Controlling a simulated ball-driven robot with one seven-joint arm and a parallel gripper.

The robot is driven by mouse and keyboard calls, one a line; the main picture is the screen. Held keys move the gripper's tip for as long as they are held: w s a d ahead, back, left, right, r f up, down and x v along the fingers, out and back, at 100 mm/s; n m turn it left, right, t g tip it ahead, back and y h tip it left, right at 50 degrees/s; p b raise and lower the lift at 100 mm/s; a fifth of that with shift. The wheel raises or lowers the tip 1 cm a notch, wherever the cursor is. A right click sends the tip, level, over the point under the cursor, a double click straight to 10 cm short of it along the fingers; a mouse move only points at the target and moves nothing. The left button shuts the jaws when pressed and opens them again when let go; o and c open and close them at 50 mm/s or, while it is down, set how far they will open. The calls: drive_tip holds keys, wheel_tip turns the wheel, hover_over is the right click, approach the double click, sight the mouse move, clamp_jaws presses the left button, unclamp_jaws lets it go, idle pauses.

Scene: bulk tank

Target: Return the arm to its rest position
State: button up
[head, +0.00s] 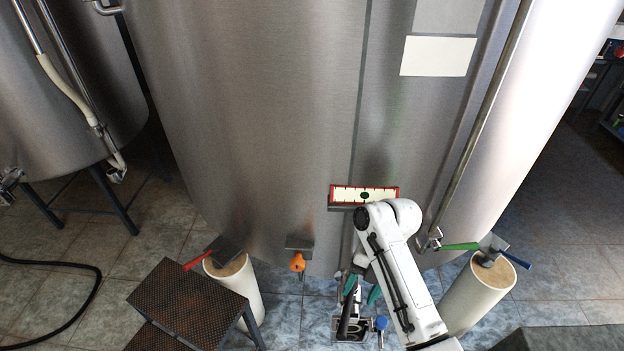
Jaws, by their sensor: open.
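My white arm (405,275) rises from the bottom of the head view and bends over at its elbow in front of the large steel tank (260,120). My gripper (362,289) hangs below the elbow, pointing down, with two teal fingers apart. It is open and I see nothing held in it. It is partly hidden by the arm. Under and beside it is low equipment with a black lever (348,318) and a blue knob (381,323); I cannot tell whether the gripper touches it.
A red-edged gauge (364,194) is on the tank behind my elbow. An orange knob (297,262) is to the left. Pale posts stand left (250,285) and right (478,294), the right one near my arm. A brown perforated step (188,300) stands lower left. A hose (90,300) lies on the tiles.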

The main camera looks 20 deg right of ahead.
drive_tip(key=s+a+f+m+t+h+b, duration=0.1)
drive_tip(key=s+f+m, duration=0.1)
drive_tip(key=s+m, duration=0.45)
drive_tip(key=s+a+f+m+t+h+b, duration=0.1)
drive_tip(key=s+f+m, duration=0.2)
drive_tip(key=s+m, duration=0.4)
drive_tip(key=s+d+r+m+h, duration=0.1)
drive_tip(key=s+d+m, duration=0.1)
drive_tip(key=s+m, duration=0.3)
drive_tip(key=s+d+r+m+t+h, duration=0.1)
drive_tip(key=s+d+r+m, duration=0.1)
drive_tip(key=s+m, duration=0.4)
drive_tip(key=d+m+b, duration=0.1)
drive_tip(key=m, duration=0.4)
drive_tip(key=shift+d+r+h, duration=0.2)
drive_tip(key=shift+r+h, duration=0.05)
drive_tip(key=shift+h, duration=0.05)
drive_tip(key=shift+s, duration=0.1)
drive_tip(key=shift+c, duration=0.4)
